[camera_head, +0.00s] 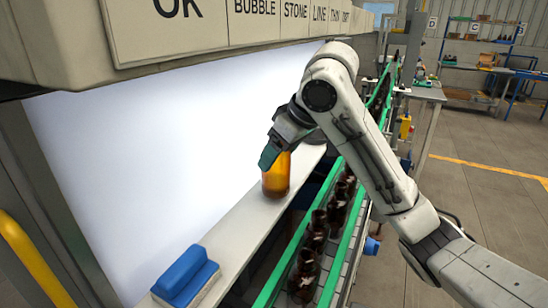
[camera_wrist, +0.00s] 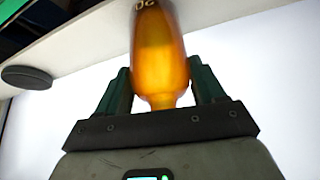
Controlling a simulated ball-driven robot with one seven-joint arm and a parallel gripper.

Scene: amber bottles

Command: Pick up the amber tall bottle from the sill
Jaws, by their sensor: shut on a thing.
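The amber tall bottle (camera_head: 277,178) is at the white sill (camera_head: 249,212) in front of the bright panel. Its upper part is hidden by my gripper (camera_head: 276,157) in the head view. In the wrist view the bottle (camera_wrist: 160,55) stands between the two green fingers of my gripper (camera_wrist: 161,88), with its neck toward the palm. My gripper is shut on the bottle. The bottle looks upright; I cannot tell whether its base touches the sill.
A blue block-like object (camera_head: 184,276) lies on the near end of the sill. A conveyor with green rails (camera_head: 290,262) carries several dark bottles right of the sill. A dark round object (camera_wrist: 27,77) lies on the sill in the wrist view. A sign panel (camera_head: 200,35) overhangs above.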

